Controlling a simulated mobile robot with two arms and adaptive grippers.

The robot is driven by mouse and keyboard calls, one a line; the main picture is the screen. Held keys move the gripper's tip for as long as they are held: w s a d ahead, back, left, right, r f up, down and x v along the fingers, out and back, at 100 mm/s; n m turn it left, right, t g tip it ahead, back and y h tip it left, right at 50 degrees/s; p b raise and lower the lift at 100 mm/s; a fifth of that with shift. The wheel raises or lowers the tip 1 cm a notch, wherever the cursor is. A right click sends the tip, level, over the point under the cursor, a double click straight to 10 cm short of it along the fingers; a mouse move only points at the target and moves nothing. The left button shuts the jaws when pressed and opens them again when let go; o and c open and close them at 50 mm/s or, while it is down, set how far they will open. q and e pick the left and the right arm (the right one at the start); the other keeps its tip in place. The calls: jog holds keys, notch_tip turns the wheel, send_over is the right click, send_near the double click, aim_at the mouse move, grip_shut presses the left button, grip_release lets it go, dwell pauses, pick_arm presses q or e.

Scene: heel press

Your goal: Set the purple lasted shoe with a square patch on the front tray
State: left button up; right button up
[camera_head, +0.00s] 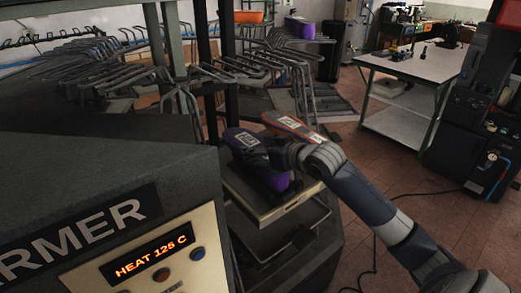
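A purple lasted shoe (272,179) is at the front tray (287,207), in the middle of the view. A pale square patch (247,139) shows on its upper left end. An orange shoe (291,125) with a pale patch is just behind it to the right. My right arm comes in from the lower right, and my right gripper (277,152) is up against the purple shoe. The wrist hides the fingertips, so I cannot tell whether they are closed on it. I cannot tell whether the shoe rests fully on the tray. My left gripper is out of view.
A dark heater housing (100,170) with a lit "HEAT 125 C" display (152,257) fills the left front. Wire racks (210,75) stand behind, with another orange shoe (250,17) and purple shoe (300,27). A white-topped table (425,62) and dark machine (475,125) stand right.

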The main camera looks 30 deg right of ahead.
jog(key=o, duration=1.7)
jog(key=shift+f, duration=0.1)
jog(key=shift+c, duration=0.2)
jog(key=shift+s+f, duration=0.1)
jog(key=shift+f, duration=0.1)
jog(key=a+v, duration=0.1)
jog(key=v, duration=1.1)
jog(key=shift+d+r, duration=0.25)
jog(key=shift+d, duration=0.15)
